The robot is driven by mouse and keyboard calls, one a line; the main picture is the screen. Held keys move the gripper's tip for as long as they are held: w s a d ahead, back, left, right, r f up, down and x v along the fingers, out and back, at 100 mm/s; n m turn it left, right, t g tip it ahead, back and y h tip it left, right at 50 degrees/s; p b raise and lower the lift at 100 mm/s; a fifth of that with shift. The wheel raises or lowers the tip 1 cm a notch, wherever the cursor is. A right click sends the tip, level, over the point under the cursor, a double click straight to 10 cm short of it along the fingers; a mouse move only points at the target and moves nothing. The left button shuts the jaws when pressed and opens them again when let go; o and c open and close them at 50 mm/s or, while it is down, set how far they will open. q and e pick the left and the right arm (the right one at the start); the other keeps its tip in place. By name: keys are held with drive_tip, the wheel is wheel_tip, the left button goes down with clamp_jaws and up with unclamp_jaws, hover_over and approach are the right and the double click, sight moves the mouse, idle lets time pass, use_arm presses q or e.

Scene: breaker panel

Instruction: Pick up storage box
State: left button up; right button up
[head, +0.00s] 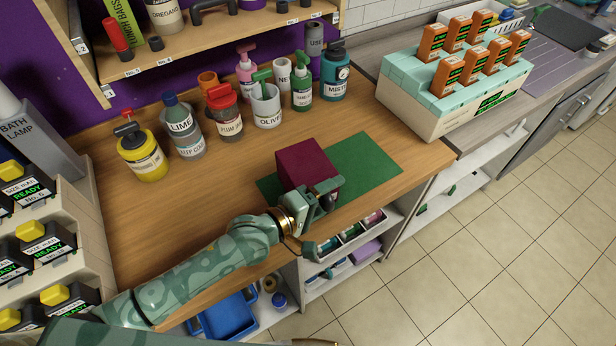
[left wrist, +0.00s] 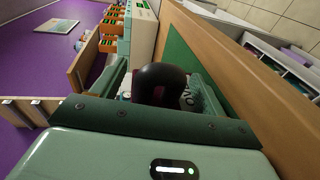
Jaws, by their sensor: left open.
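The storage box is a maroon box (head: 305,162) on a green mat (head: 365,168) at the front of the wooden counter. My left gripper (head: 316,196) is at the box's near side, overlapping its lower front in the head view. In the left wrist view, a dark rounded arch (left wrist: 160,84) with a maroon patch inside it lies between the open fingers. It looks like a handle on the box. I cannot tell whether the fingers touch it. The box's near face is partly hidden by the gripper. My right gripper does not show.
Several labelled bottles, including a yellow jar (head: 142,160) and a blue mist bottle (head: 334,78), stand behind the box. A teal-topped rack (head: 420,75) with orange boxes stands to the right. Open shelves (head: 350,240) lie below the front edge. The mat's right part is clear.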

use_arm(q)
drive_tip(key=shift+s, duration=0.1)
drive_tip(key=shift+c, duration=0.9)
drive_tip(key=c, duration=1)
drive_tip(key=shift+c, duration=0.4)
drive_tip(key=shift+r, duration=0.1)
drive_tip(key=shift+r+p, duration=0.3)
drive_tip(key=shift+r, duration=0.2)
wheel_tip(320, 180, up, 3)
drive_tip(key=shift+f+p, duration=0.1)
drive_tip(key=shift+p, duration=0.6)
drive_tip(key=s+a+r+p, duration=0.2)
drive_tip(key=s+a+r, duration=0.1)
drive_tip(key=s, duration=0.3)
drive_tip(key=s+a+r+p, duration=0.2)
drive_tip(key=s+a+r, duration=0.1)
drive_tip(key=s+r, duration=0.3)
drive_tip(key=shift+s+a+p, duration=0.15)
drive_tip(key=shift+a+p, duration=0.2)
drive_tip(key=shift+a, duration=0.05)
